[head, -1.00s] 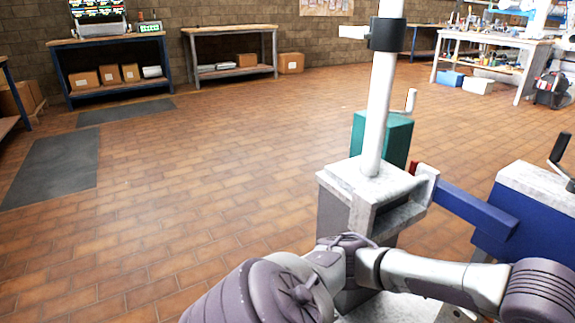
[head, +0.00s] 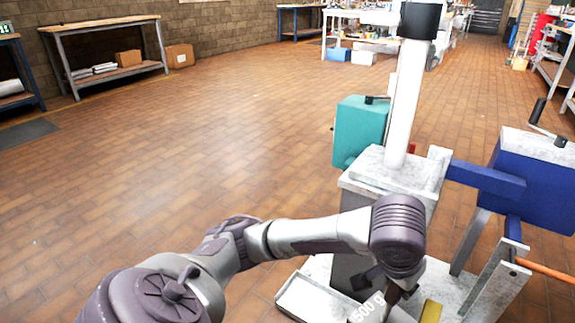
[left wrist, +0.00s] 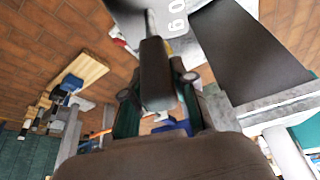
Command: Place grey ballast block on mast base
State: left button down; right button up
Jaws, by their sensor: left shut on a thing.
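The grey ballast block (head: 366,309), marked "500 g" in white, shows at the bottom edge of the head view, partly cut off and partly behind my left gripper. My left gripper (head: 392,296) points down and is shut on it. In the left wrist view the block (left wrist: 185,28) lies at the top, with the gripper (left wrist: 155,75) over it. The mast base has a pale foot plate (head: 305,299) and a dark upright box under the white mast. The block is low over or at the foot plate; contact cannot be told. My right gripper is not in view.
A white mast (head: 404,115) with a black collar (head: 418,20) rises from the base. A teal box (head: 358,130) is behind it and a blue box (head: 535,180) with a crank stands right. A yellow piece (head: 431,312) lies near the block. Floor at left is clear.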

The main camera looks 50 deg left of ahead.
aim_at(304, 299)
jog(key=j, duration=0.9)
jog(key=i+j, duration=0.15)
jog(key=j, duration=1.6)
